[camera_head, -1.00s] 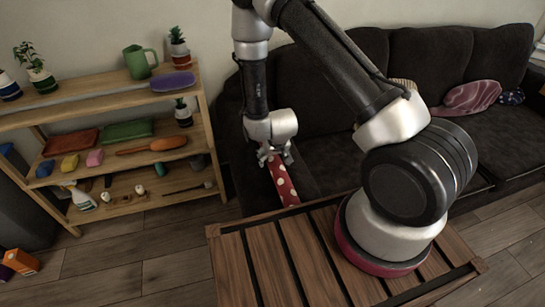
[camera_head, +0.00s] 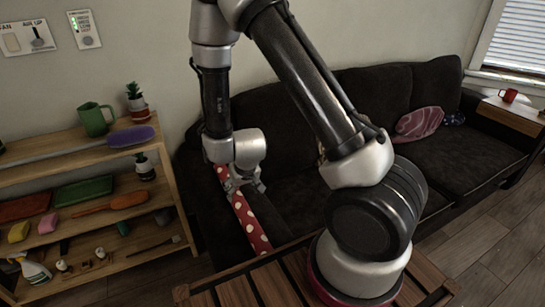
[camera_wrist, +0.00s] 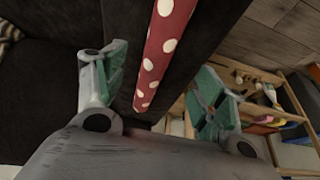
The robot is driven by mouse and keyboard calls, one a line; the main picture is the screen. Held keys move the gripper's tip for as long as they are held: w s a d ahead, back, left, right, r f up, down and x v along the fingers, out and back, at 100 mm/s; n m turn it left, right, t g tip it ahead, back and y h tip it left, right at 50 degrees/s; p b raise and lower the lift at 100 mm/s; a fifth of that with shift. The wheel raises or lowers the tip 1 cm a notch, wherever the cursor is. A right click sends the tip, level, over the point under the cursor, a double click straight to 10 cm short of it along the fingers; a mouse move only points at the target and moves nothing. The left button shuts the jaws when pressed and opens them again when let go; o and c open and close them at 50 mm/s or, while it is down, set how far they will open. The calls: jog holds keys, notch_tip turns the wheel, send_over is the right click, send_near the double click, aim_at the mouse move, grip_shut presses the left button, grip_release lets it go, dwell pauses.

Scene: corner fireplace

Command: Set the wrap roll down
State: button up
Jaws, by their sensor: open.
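The wrap roll (camera_head: 250,222) is a long red tube with white dots. It rests slanting along the left end of the dark sofa (camera_head: 290,187), on what looks like its armrest. My gripper (camera_head: 243,187) is right over the roll, and its upper part is partly hidden behind the wrist. In the wrist view, the roll (camera_wrist: 166,42) runs between the two spread green-padded fingers of my gripper (camera_wrist: 160,85). Gaps show on both sides of it, so the fingers are open around or just above it.
A wooden shelf (camera_head: 172,205) with several small things stands close on the left. A slatted wooden table (camera_head: 240,290) is in front. A patterned pillow (camera_head: 418,122) lies on the sofa's right side, and its seat is otherwise mostly clear.

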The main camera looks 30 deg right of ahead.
jog(key=s+d+r+y, duration=0.1)
jog(key=d+r, duration=0.1)
jog(key=r, duration=0.8)
jog(key=s+d+r+y, duration=0.1)
jog(key=s+d+r, duration=0.1)
jog(key=r, duration=0.9)
jog(key=s+d+r+h, duration=0.1)
jog(key=s+d+r, duration=0.4)
jog(key=s+r, duration=0.2)
jog(key=s+d+r+h, duration=0.1)
jog(key=s+d+r, duration=0.5)
jog(key=s, duration=0.6)
jog(key=shift+r, duration=0.7)
